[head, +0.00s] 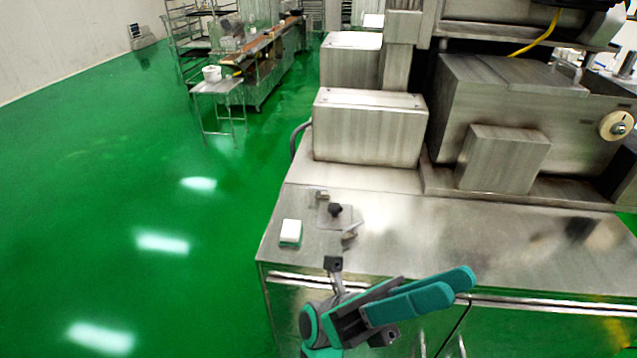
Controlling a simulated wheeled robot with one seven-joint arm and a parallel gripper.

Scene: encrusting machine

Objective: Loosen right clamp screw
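A small clamp-like fitting lies on the steel machine top: a flat metal plate (345,218) with a black knob (335,210), a small metal piece (319,195) behind it and an angled metal piece (349,236) in front. I cannot tell which part is the right clamp screw. My gripper (465,285) is at the bottom, in front of the steel top's front edge and apart from the fitting. Its two teal fingers point right and lie close side by side in this view. Nothing is visible between them, but the angle hides whether there is a gap.
A white-and-green block (291,233) lies left of the fitting. Steel housings (368,130) stand behind, and a larger machine body (530,110) with a round cream knob (616,125) stands right. The green floor (130,200) at left is largely clear.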

